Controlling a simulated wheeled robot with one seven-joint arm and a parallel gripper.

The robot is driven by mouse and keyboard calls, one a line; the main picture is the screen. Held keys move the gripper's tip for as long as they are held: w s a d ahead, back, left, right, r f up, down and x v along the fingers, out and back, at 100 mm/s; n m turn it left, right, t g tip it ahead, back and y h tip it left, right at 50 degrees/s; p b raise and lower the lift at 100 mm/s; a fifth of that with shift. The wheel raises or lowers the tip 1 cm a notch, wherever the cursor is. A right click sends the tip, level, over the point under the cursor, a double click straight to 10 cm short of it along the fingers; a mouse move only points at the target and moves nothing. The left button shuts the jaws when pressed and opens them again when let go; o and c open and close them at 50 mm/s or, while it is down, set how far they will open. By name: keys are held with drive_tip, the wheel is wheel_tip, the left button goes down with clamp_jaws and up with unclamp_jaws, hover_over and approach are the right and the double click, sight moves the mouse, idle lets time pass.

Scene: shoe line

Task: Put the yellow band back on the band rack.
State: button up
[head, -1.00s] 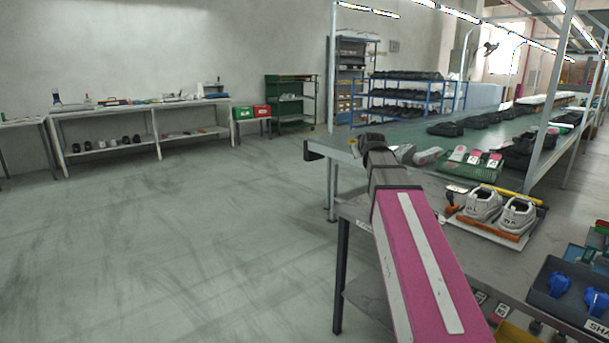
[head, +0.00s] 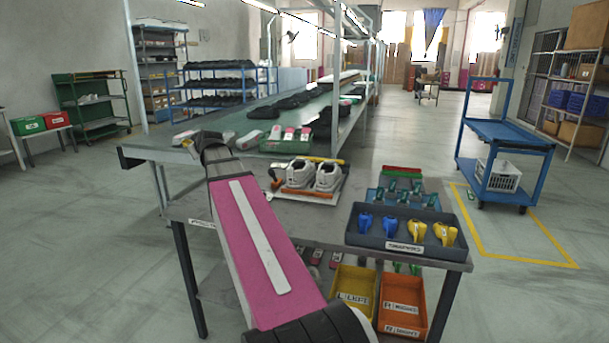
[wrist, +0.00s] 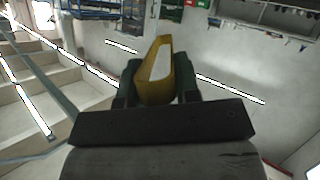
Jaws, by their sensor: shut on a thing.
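The yellow band (wrist: 152,93) stands up between the two dark green fingers of my gripper (wrist: 157,84) in the wrist view. It is a tapered loop with a pale middle. My gripper is shut on its lower end. In the head view my gripper (head: 208,142) is at the far end of my pink arm, over the near left part of the long bench. The band is too small or hidden to make out clearly there. I cannot pick out the band rack for certain in either view.
A workbench holds white shoes (head: 312,177) on a board and a dark tray (head: 368,238) of blue and yellow shapers. Yellow (head: 352,292) and orange (head: 403,303) bins sit below. A blue cart (head: 507,140) stands right. Floor is clear at left.

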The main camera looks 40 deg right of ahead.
sight(325, 170)
drive_tip(key=s+d+f+n+y, duration=0.1)
drive_tip(key=s+d+f, duration=0.1)
drive_tip(key=s+d, duration=0.6)
drive_tip(key=s+d+f+n+y, duration=0.15)
drive_tip(key=s+d, duration=0.25)
drive_tip(key=d, duration=0.9)
drive_tip(key=s+d+r+n+g+y, duration=0.2)
drive_tip(key=s+d+n+y, duration=0.1)
drive_tip(key=s+d, duration=1)
drive_tip(key=s+y, duration=0.1)
drive_tip(key=s, duration=0.3)
drive_tip(key=shift+s+d+r+n+y, duration=0.2)
drive_tip(key=shift+s+d+n+y, duration=0.05)
drive_tip(key=shift+n+y, duration=0.1)
drive_tip(key=w+d+f, duration=0.2)
drive_tip(key=w, duration=0.1)
drive_tip(key=w+d+f, duration=0.2)
drive_tip(key=w, duration=0.1)
drive_tip(key=w+d+f, duration=0.3)
drive_tip(key=shift+w, duration=0.2)
drive_tip(key=shift+a+f, duration=0.1)
drive_tip(key=shift+f, duration=1.75)
drive_tip(key=o, duration=0.9)
drive_tip(key=shift+f, duration=0.1)
